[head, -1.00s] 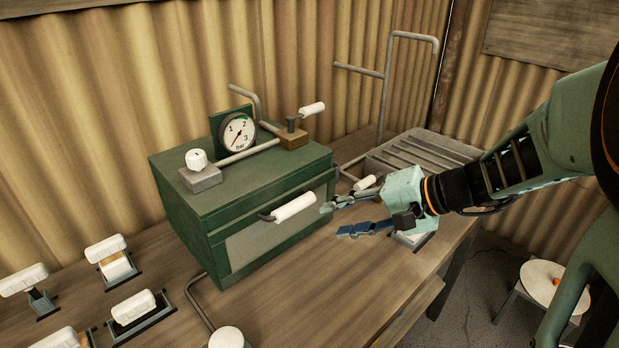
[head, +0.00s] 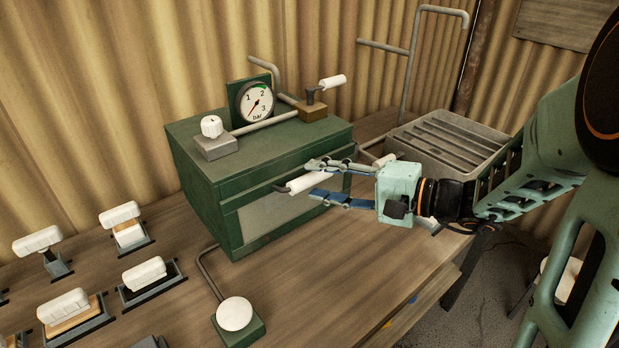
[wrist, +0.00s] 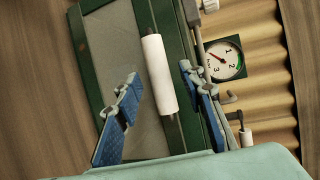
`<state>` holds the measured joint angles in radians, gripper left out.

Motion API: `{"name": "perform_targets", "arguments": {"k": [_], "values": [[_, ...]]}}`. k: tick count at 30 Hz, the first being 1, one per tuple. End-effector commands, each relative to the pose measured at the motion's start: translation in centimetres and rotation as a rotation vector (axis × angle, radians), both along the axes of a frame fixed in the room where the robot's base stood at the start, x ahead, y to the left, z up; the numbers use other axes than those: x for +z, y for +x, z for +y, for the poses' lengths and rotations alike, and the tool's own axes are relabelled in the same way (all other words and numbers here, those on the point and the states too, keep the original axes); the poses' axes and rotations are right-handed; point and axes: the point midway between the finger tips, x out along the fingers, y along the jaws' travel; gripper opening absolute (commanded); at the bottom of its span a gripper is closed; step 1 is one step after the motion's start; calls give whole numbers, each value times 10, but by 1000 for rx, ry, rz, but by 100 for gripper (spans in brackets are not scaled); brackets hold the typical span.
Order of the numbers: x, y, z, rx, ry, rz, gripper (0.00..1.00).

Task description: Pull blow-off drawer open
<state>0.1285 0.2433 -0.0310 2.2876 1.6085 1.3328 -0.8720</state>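The green box (head: 225,195) stands on the workbench, with a grey front panel (head: 266,218) that looks shut. A white bar handle (head: 301,184) runs across the front; I take this front for the drawer. My gripper (head: 313,178) is open at the handle's right part, one finger above it and one below. In the wrist view the white handle (wrist: 158,80) lies between the two spread blue-padded fingers, with visible gaps on both sides. Part of the panel's right end is hidden behind my gripper.
A pressure gauge (head: 256,101), a white knob (head: 211,127) and a white-gripped lever (head: 332,82) sit on top of the box. Several white-handled blocks (head: 146,273) stand left. A round white pad (head: 234,314) is in front. A grey slatted tray (head: 447,140) lies right.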

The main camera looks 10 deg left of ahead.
Motion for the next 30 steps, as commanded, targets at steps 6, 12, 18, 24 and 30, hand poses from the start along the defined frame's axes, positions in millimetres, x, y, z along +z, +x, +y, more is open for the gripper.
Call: {"name": "perform_targets", "arguments": {"k": [6, 12, 18, 24, 30], "values": [[-5, 8, 24, 1, -1, 0, 37], [-6, 10, 28, -2, -1, -1, 37], [-6, 10, 28, -1, -1, -1, 32], [-5, 10, 28, -1, -1, -1, 10], [-6, 10, 28, -1, -1, -1, 0]]}}
